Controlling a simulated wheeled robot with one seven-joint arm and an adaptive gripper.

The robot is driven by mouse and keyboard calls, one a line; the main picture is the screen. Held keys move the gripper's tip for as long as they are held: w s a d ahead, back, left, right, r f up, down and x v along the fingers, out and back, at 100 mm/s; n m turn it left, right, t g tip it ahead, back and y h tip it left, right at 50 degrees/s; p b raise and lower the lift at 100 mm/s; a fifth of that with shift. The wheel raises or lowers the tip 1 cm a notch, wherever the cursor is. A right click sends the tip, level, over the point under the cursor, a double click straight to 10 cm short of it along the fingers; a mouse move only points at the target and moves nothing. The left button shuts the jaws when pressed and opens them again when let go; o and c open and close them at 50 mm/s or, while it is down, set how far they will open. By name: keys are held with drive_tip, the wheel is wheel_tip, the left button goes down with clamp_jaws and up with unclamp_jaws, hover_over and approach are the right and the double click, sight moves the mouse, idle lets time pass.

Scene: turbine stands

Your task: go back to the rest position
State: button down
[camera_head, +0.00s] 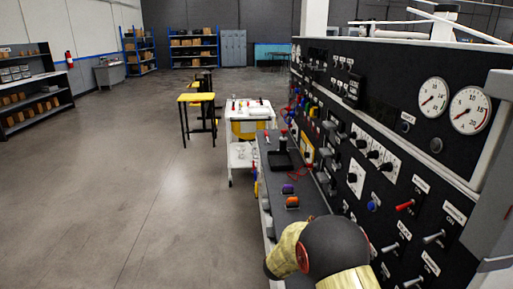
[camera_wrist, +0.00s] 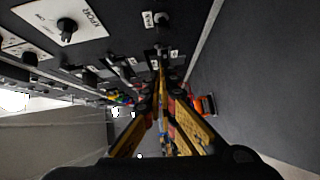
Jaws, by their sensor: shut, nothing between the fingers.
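My gripper (camera_wrist: 160,98) shows in the wrist view with its two yellow and black fingers drawn together at the tips. It is shut and empty. The fingers point along a dark control panel with knobs and switches, close to its surface; I cannot tell whether they touch it. In the head view my arm bends at the bottom, in front of the panel (camera_head: 408,160), and the gripper itself is hidden.
The panel fills the right side, with two round gauges (camera_head: 433,97), knobs and a red lever (camera_head: 404,205). Its ledge holds a purple piece (camera_head: 288,189) and an orange piece (camera_head: 292,202). A white cart (camera_head: 240,153) and yellow-topped table (camera_head: 196,98) stand beyond. The floor at left is clear.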

drive_tip(key=a+r+m+t+y, duration=0.1)
drive_tip(key=a+r+y, duration=0.25)
drive_tip(key=r, duration=0.35)
drive_tip(key=s+a+r+m+g+y+p, duration=0.1)
drive_tip(key=s+a+r+y, duration=0.3)
drive_tip(key=s+r, duration=0.25)
drive_tip(key=s+a+r+m+g+y+p, duration=0.1)
drive_tip(key=s+a+r+y+p, duration=0.1)
drive_tip(key=s+a+r+y, duration=0.35)
drive_tip(key=s+d+m+g, duration=0.2)
drive_tip(key=s+g, duration=0.1)
drive_tip(key=s, duration=1.4)
drive_tip(key=s+d+m+g+h+p, duration=0.1)
drive_tip(key=s+d+m+g, duration=0.1)
drive_tip(key=s, duration=1.6)
drive_tip(key=shift+f+m+g+h, duration=0.25)
drive_tip(key=shift+m+g+h, duration=0.05)
drive_tip(key=shift+m+g, duration=0.5)
